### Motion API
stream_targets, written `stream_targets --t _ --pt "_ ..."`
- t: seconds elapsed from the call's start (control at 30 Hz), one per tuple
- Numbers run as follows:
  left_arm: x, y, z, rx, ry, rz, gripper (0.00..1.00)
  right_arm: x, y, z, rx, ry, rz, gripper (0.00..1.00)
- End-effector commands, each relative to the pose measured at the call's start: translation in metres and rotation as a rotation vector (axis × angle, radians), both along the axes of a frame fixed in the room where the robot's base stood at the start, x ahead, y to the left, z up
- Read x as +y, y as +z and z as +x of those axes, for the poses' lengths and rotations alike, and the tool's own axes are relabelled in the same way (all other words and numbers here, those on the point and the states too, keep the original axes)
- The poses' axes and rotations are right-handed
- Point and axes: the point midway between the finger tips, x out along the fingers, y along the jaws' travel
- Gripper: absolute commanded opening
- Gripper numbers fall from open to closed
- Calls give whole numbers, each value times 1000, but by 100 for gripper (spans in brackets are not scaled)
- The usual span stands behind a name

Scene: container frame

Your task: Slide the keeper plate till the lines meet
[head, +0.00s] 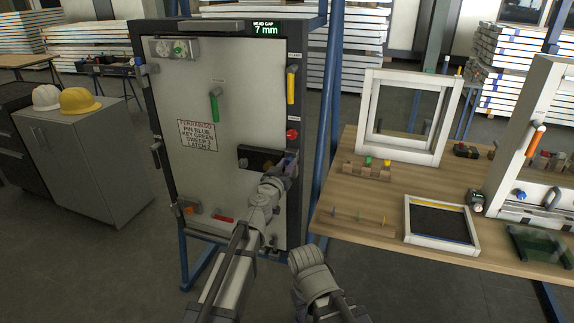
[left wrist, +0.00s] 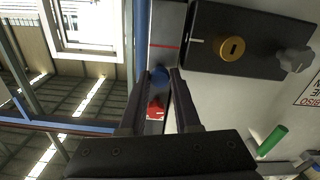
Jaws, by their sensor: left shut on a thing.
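The keeper plate (left wrist: 165,45) is a grey strip with a red line, beside the black lock case (left wrist: 240,38) on the door edge in the left wrist view. The lock case bears a short white line, close to level with the red one but slightly offset. My left gripper (left wrist: 162,84) is shut on a blue grip (left wrist: 160,80) at the keeper plate. In the head view my left gripper (head: 289,168) is at the right end of the lock case (head: 258,158), partly hiding the keeper.
The cabinet door (head: 205,130) carries a green handle (head: 214,107) and a notice. A display (head: 266,30) reads "HEAD GAP 7 mm". A yellow handle (head: 291,86) and red knob (head: 292,134) sit on the frame above my gripper. A wooden bench (head: 380,205) stands to the right.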

Motion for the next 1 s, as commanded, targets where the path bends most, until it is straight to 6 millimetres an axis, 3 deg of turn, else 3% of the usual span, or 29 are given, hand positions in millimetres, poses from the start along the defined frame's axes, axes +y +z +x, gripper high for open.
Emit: stream_targets --t 0.6,0.83,1.0 --pt "0 0 0 0 0 0 0 0 0 0 0 0 0 50" --pt "0 -14 0 0 0 0 0 0 -14 0 0 0 0 50" --pt "0 -12 0 0 0 0 0 0 -12 0 0 0 0 50"
